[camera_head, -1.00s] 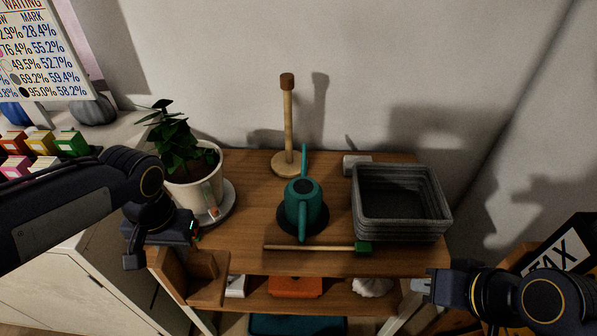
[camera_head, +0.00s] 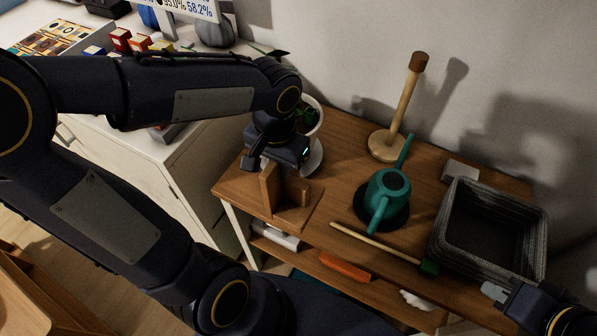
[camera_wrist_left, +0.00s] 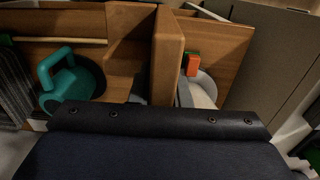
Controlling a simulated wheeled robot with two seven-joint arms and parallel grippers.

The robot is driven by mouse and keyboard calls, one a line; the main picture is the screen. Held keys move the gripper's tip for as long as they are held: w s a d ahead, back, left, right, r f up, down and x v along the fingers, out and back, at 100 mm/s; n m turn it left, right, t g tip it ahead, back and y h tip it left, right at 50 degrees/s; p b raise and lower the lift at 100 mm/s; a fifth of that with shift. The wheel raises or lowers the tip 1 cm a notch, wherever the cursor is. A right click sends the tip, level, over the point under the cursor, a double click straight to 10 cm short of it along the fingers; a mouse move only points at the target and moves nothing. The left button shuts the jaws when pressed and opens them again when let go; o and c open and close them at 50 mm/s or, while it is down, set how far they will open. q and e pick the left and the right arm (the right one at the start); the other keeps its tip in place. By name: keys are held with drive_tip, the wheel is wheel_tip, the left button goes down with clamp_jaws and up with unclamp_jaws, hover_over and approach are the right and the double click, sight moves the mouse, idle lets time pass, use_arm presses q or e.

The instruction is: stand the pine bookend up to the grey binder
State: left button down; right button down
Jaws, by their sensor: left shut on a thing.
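The pine bookend (camera_head: 292,205) is a brown wooden L shape with one tall panel and a flat base. My left gripper (camera_head: 278,158) is shut on the top of its upright panel, above the front left part of the wooden table. Whether the base touches the tabletop is unclear. I see no grey binder in the current views.
A potted plant (camera_head: 312,112) stands behind my left gripper. A teal watering can (camera_head: 385,195), a wooden paper-roll stand (camera_head: 403,108), a green-ended stick (camera_head: 375,243) and a grey basket (camera_head: 482,240) occupy the table (camera_head: 342,170). A white cabinet (camera_head: 180,185) is at the left.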

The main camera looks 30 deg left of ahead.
sight(297, 176)
use_arm(q)
drive_tip(key=w+f, duration=0.2)
drive_tip(key=f, duration=0.1)
drive_tip(key=w+d+f, duration=0.1)
drive_tip(key=w+f, duration=0.2)
drive_tip(key=shift+d, duration=0.1)
drive_tip(key=shift+w+f, duration=0.15)
drive_tip(key=shift+f, duration=1.45)
drive_tip(key=shift+f, duration=0.2)
drive_tip(key=c, duration=1.4)
unclamp_jaws()
drive_tip(key=shift+o, duration=0.2)
drive_tip(key=shift+r, duration=0.15)
